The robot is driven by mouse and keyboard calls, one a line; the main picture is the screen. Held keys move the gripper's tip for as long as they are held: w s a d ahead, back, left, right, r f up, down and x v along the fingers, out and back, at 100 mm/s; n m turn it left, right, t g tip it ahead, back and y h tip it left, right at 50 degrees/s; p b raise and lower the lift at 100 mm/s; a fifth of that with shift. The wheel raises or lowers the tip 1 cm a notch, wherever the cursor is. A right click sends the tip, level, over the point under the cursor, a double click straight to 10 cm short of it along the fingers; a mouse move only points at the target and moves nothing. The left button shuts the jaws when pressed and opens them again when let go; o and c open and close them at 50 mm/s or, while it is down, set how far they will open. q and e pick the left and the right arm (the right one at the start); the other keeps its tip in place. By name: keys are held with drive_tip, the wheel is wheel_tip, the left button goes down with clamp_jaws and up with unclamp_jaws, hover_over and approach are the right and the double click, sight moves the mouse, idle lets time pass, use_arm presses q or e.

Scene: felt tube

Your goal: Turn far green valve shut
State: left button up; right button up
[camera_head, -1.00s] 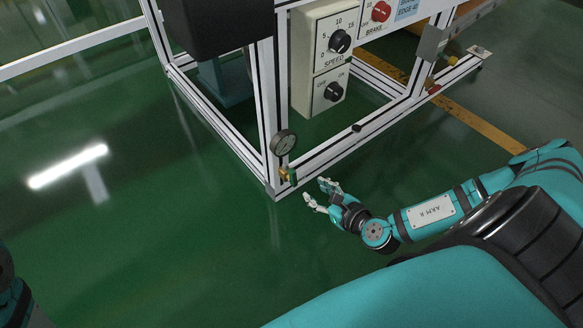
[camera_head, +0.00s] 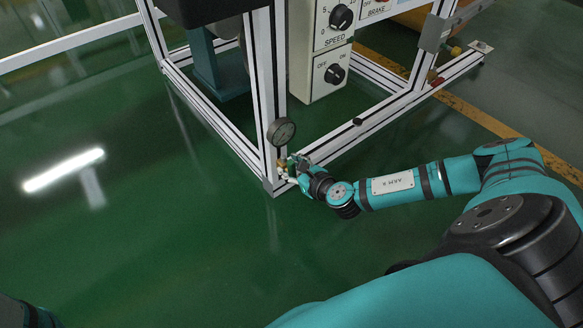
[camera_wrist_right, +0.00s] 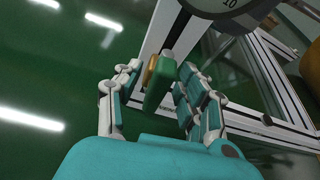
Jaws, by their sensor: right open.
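The green valve handle (camera_wrist_right: 158,85) shows in the right wrist view, next to a brass fitting (camera_wrist_right: 151,70) below the gauge. My right gripper (camera_wrist_right: 155,85) is open, with a finger on each side of the green handle; I cannot tell whether either finger touches it. In the head view my right gripper (camera_head: 290,171) is at the valve, at the foot of the frame's near corner post, and mostly covers it. A bit of brass (camera_head: 281,163) shows there. The round gauge (camera_head: 281,131) sits just above. My left gripper is not in view.
The white aluminium frame (camera_head: 266,90) rises right behind the valve, with a low rail (camera_head: 375,122) running to the right. A control box with knobs (camera_head: 325,70) stands inside the frame. Green floor (camera_head: 150,240) to the left is clear.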

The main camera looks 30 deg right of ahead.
clamp_jaws()
drive_tip(key=shift+s+a+p, duration=0.1)
drive_tip(key=shift+a+p, duration=0.1)
drive_tip(key=shift+p, duration=0.5)
